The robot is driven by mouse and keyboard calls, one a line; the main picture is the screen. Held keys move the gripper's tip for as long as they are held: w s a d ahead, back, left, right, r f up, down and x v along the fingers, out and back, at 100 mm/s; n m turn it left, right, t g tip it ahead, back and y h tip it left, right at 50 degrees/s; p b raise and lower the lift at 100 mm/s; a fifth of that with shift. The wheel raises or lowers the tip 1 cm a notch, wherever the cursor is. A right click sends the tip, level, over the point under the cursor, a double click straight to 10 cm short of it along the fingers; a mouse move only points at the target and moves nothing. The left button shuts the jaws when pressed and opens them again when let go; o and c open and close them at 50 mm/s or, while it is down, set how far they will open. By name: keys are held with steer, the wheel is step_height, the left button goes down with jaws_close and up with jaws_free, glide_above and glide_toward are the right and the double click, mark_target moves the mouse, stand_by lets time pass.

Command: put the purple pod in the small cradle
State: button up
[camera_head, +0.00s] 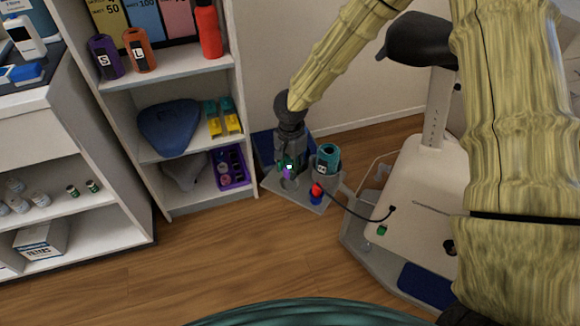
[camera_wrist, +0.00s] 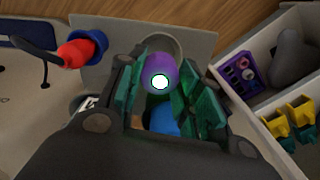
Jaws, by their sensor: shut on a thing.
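My gripper (camera_wrist: 158,88) points down over a grey platform and is shut on the purple pod (camera_wrist: 160,66), which shows between its green finger pads with a bright white spot on its face. In the head view the pod (camera_head: 287,173) is a small purple patch below my gripper (camera_head: 290,165). A round grey cup-like holder, which looks like the small cradle (camera_wrist: 180,42), stands on the platform just beyond the pod in the wrist view. The pod partly covers it there, and I cannot tell whether they touch. In the head view the cradle (camera_head: 290,183) is partly hidden.
A shelf unit (camera_head: 195,201) with a purple crate (camera_head: 232,168) stands left. A pale wheeled device (camera_head: 425,190) stands right. The wooden floor in front is clear.

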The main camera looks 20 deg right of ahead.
steer(key=shift+f+b, duration=0.8)
steer(key=shift+b, duration=0.05)
steer(key=shift+f+p, duration=0.6)
steer(key=shift+f, duration=0.75)
steer(key=o, duration=1)
steer(key=shift+o, duration=0.2)
steer(key=shift+r, duration=0.1)
step_height(320, 180, up, 12)
steer(key=shift+d+f, duration=0.1)
steer(key=shift+s, duration=0.1)
